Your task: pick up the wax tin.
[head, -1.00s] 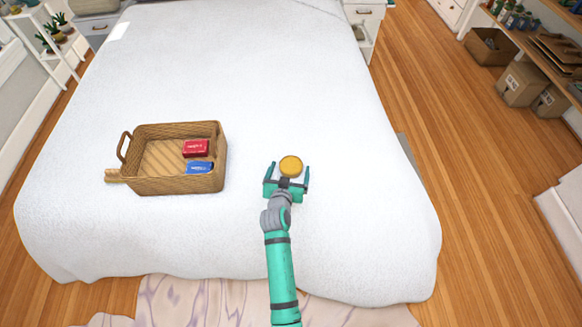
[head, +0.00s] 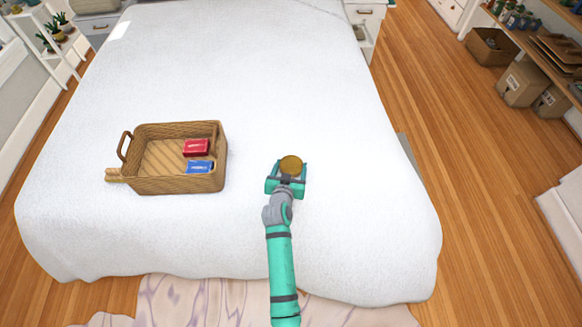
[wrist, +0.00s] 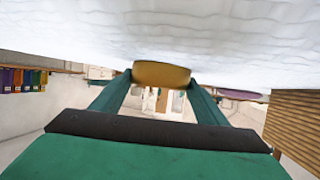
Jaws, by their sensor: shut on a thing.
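The wax tin (head: 291,164) is a round, yellow-gold tin over the white bed, right of the basket. My gripper (head: 290,170) is shut on it, with one teal finger at each side. In the wrist view the tin (wrist: 161,74) sits between the two fingertips, close to the white bed cover. I cannot tell whether the tin still touches the cover.
A wicker basket (head: 178,186) stands on the bed to the left, holding a red box (head: 196,147) and a blue box (head: 199,167). The white bed (head: 260,80) is clear around the gripper and behind it. Wooden floor (head: 450,150) lies to the right.

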